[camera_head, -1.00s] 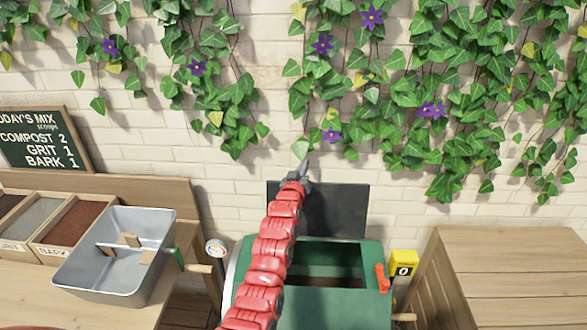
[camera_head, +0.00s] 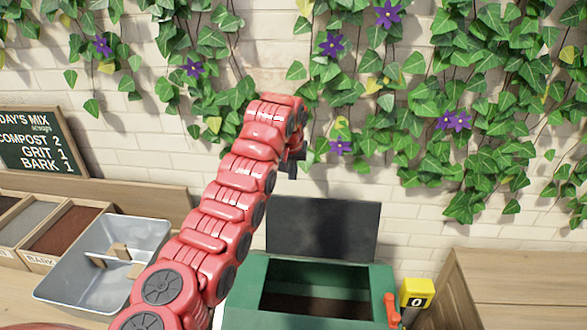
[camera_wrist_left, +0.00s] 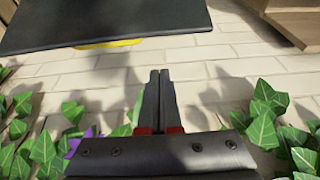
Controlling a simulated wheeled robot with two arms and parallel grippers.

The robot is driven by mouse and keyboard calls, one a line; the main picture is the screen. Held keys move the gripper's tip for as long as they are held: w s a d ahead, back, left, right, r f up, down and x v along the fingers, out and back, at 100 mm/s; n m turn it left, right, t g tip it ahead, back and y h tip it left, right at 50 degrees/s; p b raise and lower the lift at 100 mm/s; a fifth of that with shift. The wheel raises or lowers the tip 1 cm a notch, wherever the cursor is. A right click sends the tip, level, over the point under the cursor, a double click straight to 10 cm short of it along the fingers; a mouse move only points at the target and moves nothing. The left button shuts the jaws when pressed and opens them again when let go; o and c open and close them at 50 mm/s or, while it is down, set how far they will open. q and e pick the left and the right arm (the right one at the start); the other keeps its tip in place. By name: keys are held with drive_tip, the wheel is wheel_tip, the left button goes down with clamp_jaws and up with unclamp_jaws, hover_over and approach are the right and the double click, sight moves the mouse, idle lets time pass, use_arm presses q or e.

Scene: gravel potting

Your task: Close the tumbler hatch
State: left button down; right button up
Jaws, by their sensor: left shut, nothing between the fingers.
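The green tumbler (camera_head: 378,295) stands at the bottom centre in the head view, with dark brown material visible through its top opening. Its hatch (camera_head: 325,232) is a flat black panel standing up behind the opening, so the tumbler is open. My left arm reaches up in front of the tumbler's left side. My left gripper (camera_head: 291,168) is mostly hidden behind the arm's end, a little above the hatch's upper left edge in the picture. In the left wrist view the fingers (camera_wrist_left: 160,75) are shut and empty, apart from the dark hatch panel (camera_wrist_left: 110,22). My right gripper is not in view.
A grey metal scoop bin (camera_head: 75,292) and wooden boxes (camera_head: 40,262) sit on the left bench. An orange-red latch (camera_head: 391,309) and a yellow counter (camera_head: 417,292) are at the tumbler's right. A wooden bench (camera_head: 510,285) is farther right. Ivy (camera_head: 480,110) hangs on the brick wall.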

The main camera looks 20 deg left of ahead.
use_arm(q)
drive_tip(key=shift+s+d+f+p, duration=0.1)
drive_tip(key=shift+s+f+p, duration=0.1)
drive_tip(key=shift+f+p, duration=0.7)
drive_tip(key=shift+s+d+f+p, duration=0.1)
drive_tip(key=shift+s+f+p, duration=0.15)
drive_tip(key=shift+f+p, duration=0.65)
drive_tip(key=shift+s+d+f+p, duration=0.1)
drive_tip(key=shift+s+f+p, duration=0.1)
drive_tip(key=shift+f+p, duration=0.65)
drive_tip(key=shift+r, duration=0.2)
